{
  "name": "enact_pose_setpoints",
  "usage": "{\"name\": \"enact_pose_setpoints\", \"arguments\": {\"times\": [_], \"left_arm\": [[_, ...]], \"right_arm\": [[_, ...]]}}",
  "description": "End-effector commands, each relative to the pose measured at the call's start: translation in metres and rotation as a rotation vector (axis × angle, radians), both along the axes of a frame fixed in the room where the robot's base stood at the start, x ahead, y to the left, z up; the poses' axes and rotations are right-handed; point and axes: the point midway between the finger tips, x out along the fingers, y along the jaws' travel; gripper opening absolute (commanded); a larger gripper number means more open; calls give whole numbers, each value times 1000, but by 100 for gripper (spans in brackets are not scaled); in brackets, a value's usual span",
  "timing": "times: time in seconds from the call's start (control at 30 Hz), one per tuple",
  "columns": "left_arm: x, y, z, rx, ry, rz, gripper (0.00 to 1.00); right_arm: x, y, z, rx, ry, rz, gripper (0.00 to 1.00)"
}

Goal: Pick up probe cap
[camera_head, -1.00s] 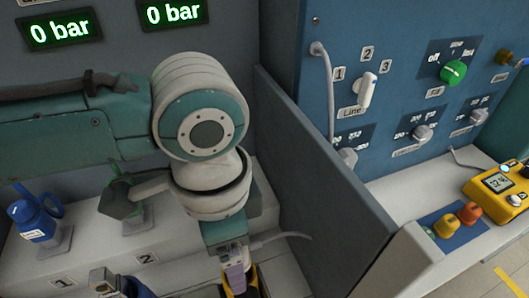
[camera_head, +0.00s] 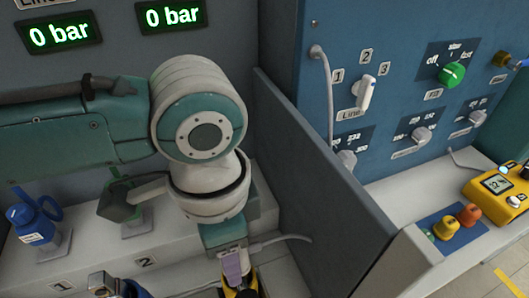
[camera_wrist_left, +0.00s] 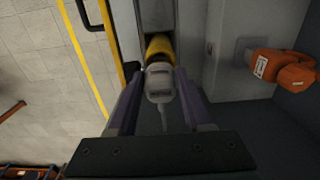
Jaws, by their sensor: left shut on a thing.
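My left gripper (camera_head: 236,270) is low in the middle of the head view, pointing down into the narrow bay left of the grey partition. In the left wrist view its two purple-grey fingers (camera_wrist_left: 160,84) are shut on a small grey piece (camera_wrist_left: 158,88), which I take to be the probe cap. A thin cable trails from the grey piece. A yellow cylinder (camera_wrist_left: 160,48) is directly beyond it, in line with it. I cannot tell whether the two are joined or only touching.
The tall grey partition (camera_head: 320,190) stands close to the right of my left arm. Blue (camera_head: 36,224) and green (camera_head: 120,200) fittings stand on the left ledge. A yellow meter (camera_head: 495,190) and yellow and orange knobs (camera_head: 447,228) are on the right bench.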

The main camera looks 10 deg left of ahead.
Motion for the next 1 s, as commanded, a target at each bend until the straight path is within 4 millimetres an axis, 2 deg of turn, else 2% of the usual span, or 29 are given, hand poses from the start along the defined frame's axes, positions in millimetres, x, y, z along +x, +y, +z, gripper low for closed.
{"name": "enact_pose_setpoints", "arguments": {"times": [0.27,0.47,0.67,0.9,1.0], "left_arm": [[0,0,2,-1,-1,0,0],[1,0,20,-2,-2,1,0],[1,0,66,-3,-6,-2,0],[2,-1,139,-4,-7,-1,0],[1,-1,162,-4,-5,-1,0]], "right_arm": [[0,0,1,-1,0,1,70],[0,-1,5,-4,-1,2,70],[0,-2,13,-6,-1,3,70],[0,-2,19,-6,-1,3,70],[0,-2,21,-6,-1,3,70]]}}
